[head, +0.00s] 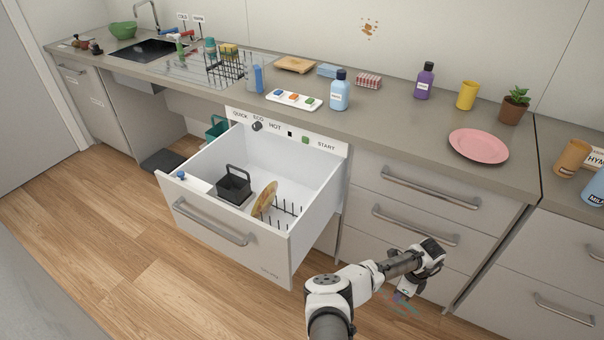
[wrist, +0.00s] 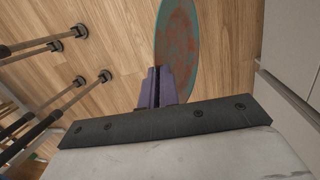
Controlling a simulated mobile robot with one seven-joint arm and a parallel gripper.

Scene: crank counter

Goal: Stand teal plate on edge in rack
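The teal plate, blotched with brown, hangs edge-up in the wrist view (wrist: 180,45), its near end at the purple fingers of my gripper (wrist: 158,88). The fingers look closed on its rim. In the head view my gripper (head: 405,296) is low in front of the right-hand drawers, and the plate there is too small to make out clearly. The open dishwasher drawer (head: 217,236) holds a rack of dark tines (head: 287,208) with a tan, stained plate (head: 265,200) standing at its left end. The tines right of that plate look free. My gripper is to the right of this drawer.
A black basket (head: 234,185) sits in the drawer's left part. Another dark rack (head: 226,66) stands on the counter by the sink. A pink plate (head: 478,146), blue bottle (head: 339,92) and yellow cup (head: 466,96) stand on the counter. Drawer handles (head: 415,226) jut out near my arm.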

